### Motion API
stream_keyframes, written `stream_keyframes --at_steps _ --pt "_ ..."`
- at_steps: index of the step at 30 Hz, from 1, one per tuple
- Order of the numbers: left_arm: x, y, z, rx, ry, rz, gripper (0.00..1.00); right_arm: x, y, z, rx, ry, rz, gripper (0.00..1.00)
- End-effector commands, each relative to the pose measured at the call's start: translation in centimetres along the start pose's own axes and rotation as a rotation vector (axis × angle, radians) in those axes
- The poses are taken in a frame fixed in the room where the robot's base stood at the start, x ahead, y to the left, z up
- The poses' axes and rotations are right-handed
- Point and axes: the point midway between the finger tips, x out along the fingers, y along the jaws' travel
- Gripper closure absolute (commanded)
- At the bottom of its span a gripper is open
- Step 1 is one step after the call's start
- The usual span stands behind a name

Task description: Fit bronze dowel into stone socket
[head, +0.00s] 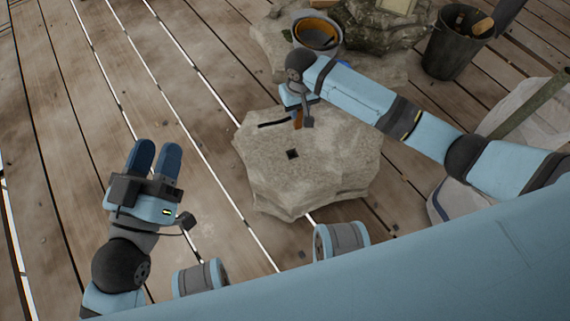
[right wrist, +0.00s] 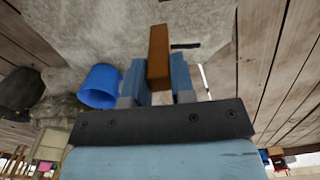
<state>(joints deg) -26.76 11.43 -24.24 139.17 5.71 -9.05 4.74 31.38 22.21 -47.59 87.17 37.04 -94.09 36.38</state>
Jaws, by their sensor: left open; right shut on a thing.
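The pale stone block (head: 320,180) lies on the plank floor, with a small dark square socket (head: 292,154) in its upper face. My right gripper (head: 299,106) is over the far part of the block, beyond the socket. It is shut on the bronze dowel (right wrist: 158,57), a square brown bar sticking out past the blue fingertips. A small part of the dowel (head: 298,120) shows below the gripper in the head view. I cannot tell whether it touches the stone. The socket is not clear in the right wrist view. My left gripper (head: 155,158) is open and empty, left of the block.
A thin black strip or groove (head: 273,123) is on the block near the dowel. A bucket with an orange inside (head: 318,28) and a dark bucket of tools (head: 455,45) stand at the back. A pale sack-like bundle (head: 520,125) is at right. Planks at left are clear.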

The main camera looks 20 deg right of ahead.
Motion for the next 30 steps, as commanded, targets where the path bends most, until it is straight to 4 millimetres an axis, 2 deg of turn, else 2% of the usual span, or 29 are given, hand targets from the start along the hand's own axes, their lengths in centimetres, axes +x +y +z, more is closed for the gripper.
stream_keyframes --at_steps 5,19,22,30 --pt "-0.1 -0.1 0.7 -0.003 -0.006 0.000 0.57 1.5 -0.7 -0.2 0.008 -0.003 0.001 1.00" --pt "-0.9 -1.4 8.5 -0.011 -0.264 0.023 0.57 13.7 -0.7 -0.2 0.007 -0.003 0.002 1.00" --pt "-1.1 -1.5 9.5 -0.011 -0.306 0.028 0.57 15.2 -0.7 -0.2 0.007 -0.001 0.001 1.00" --pt "-0.9 -1.9 9.7 0.031 -0.296 0.036 0.57 17.0 -0.7 -0.2 0.007 -0.001 0.001 1.00"
